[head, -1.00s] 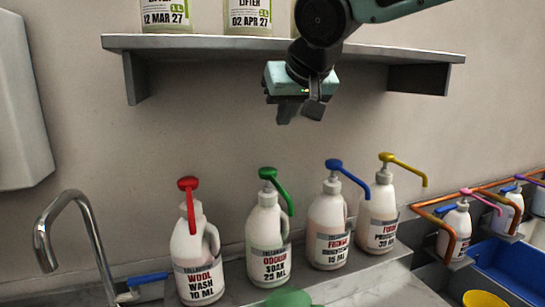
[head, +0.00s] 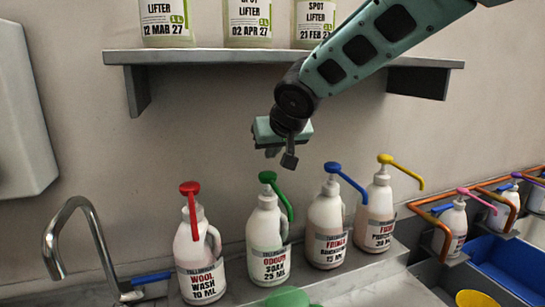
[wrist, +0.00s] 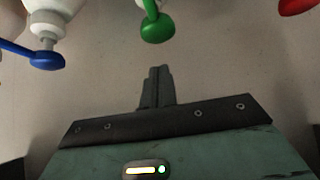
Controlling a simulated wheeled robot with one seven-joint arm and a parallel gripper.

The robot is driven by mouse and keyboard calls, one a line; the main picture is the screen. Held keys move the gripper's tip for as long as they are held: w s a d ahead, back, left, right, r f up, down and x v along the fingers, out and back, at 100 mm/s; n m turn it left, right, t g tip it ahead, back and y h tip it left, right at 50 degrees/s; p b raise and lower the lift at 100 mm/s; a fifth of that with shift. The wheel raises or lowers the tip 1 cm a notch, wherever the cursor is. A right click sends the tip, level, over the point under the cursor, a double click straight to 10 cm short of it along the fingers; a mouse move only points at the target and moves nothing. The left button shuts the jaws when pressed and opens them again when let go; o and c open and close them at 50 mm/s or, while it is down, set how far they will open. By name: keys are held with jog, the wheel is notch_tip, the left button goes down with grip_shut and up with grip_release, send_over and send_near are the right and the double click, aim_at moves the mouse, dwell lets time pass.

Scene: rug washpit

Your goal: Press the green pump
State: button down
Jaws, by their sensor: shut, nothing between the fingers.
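The green pump (head: 268,178) tops a white bottle (head: 266,240) labelled odour soak, 25 ml, standing in a row on the counter. Its spout bends down to the right. My gripper (head: 273,152) is shut and empty, just above the green pump in the head view and apart from it. In the wrist view the shut fingers (wrist: 157,88) point toward the green pump head (wrist: 157,28), with a gap between them. The blue pump (wrist: 47,60) is at the left there, and part of the red pump (wrist: 298,5) is at the upper right.
Bottles with a red pump (head: 189,188), a blue pump (head: 333,168) and a yellow pump (head: 385,159) stand close beside it. A shelf (head: 220,57) with bottles is above. A tap (head: 52,245) is at left, a blue basin (head: 510,265) at right.

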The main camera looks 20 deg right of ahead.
aim_at(273, 176)
jog(key=shift+s+f, duration=0.1)
jog(key=shift+f, duration=1.6)
notch_tip(273, 176, down, 3)
jog(key=b, duration=0.4)
jog(key=shift+f+b, duration=0.15)
jog(key=shift+b, duration=0.2)
jog(key=shift+s, duration=0.1)
notch_tip(273, 176, up, 5)
jog(key=p, duration=0.4)
jog(key=b+v, duration=0.3)
jog(key=v, duration=0.6)
jog(key=shift+s+b, duration=0.25)
jog(key=shift+b, duration=0.1)
